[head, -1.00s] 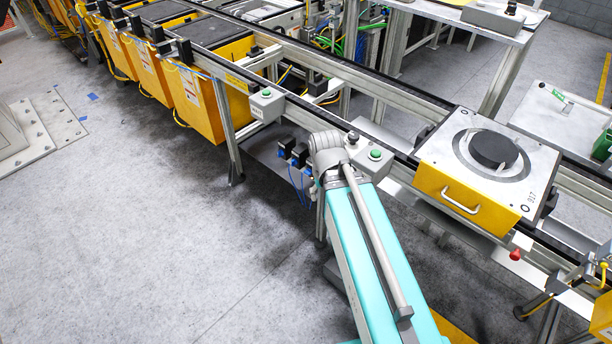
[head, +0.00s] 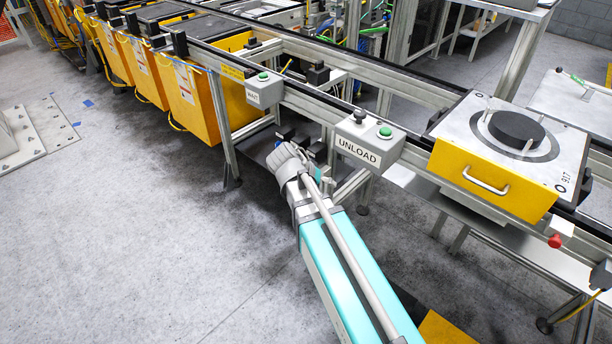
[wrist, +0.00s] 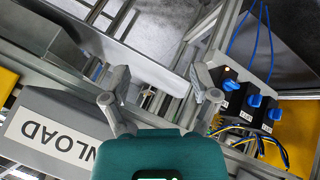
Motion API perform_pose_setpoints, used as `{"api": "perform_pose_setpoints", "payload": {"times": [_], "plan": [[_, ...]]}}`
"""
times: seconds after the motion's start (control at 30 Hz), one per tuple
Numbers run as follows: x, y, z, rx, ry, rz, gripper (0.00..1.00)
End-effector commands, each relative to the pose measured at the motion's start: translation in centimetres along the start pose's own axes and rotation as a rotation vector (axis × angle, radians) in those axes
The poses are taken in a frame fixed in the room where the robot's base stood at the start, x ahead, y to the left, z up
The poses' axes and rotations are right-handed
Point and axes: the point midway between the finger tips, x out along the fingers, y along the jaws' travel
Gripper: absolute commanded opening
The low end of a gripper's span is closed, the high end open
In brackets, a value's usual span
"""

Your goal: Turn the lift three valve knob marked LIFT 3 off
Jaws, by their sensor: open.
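In the wrist view, three blue valve knobs (wrist: 255,100) sit in a slanting row on black blocks with small white labels. The labels are too small to read, so I cannot tell which knob is LIFT 3. How each knob is turned is also unclear. My gripper (wrist: 158,86) is open and empty, its two grey fingers spread apart. The knobs lie to the right of its right finger, apart from it. In the head view my own arm hides most of the valve area below the rail.
A grey box marked UNLOAD (head: 369,144) with a green button stands on the rail, close left of my gripper in the wrist view. A similar WAIT box (head: 264,90) is farther left. A yellow pallet (head: 480,180) is at right. Blue hoses (wrist: 268,40) run near the knobs.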

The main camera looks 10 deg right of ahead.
Motion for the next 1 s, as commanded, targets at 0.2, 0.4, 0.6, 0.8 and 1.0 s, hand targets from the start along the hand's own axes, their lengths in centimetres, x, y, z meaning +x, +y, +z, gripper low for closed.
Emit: {"api": "perform_pose_setpoints", "payload": {"times": [0.2,0.4,0.6,0.8,1.0], "plan": [[2.3,-3.1,-0.4,0.099,0.129,0.071,0.77],[3.3,-5.6,-1.0,0.191,0.258,0.119,0.77],[3.9,-8.2,-1.6,0.283,0.396,0.148,0.77],[4.1,-11.0,-1.9,0.372,0.539,0.156,0.77],[3.9,-14.1,-2.0,0.457,0.686,0.144,0.77]]}}
